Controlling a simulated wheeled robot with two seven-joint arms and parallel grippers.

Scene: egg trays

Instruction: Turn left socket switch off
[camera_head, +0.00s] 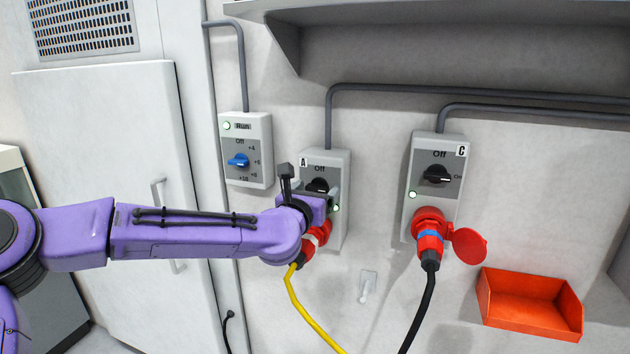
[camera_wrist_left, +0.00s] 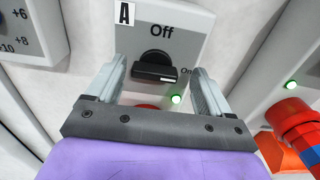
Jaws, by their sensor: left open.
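The left socket box (camera_head: 339,162), labelled A, is mounted on the wall with a black rotary switch (camera_head: 317,185) near its top. In the left wrist view the switch (camera_wrist_left: 154,67) has its handle pointing sideways toward "On", and a green light (camera_wrist_left: 177,98) glows below right. My left gripper (camera_head: 328,192) is in front of the box. In the left wrist view its open fingers (camera_wrist_left: 155,80) stand on either side of the switch; I cannot tell if they touch it. A red plug with a yellow cable (camera_head: 312,308) is in the socket below, partly hidden by my arm.
Socket box C (camera_head: 421,160) is to the right, with a red plug (camera_head: 428,236) and black cable. A control box with a blue knob (camera_head: 238,160) is to the left. An orange bin (camera_head: 530,318) sits lower right. A grey shelf (camera_head: 440,14) juts out above.

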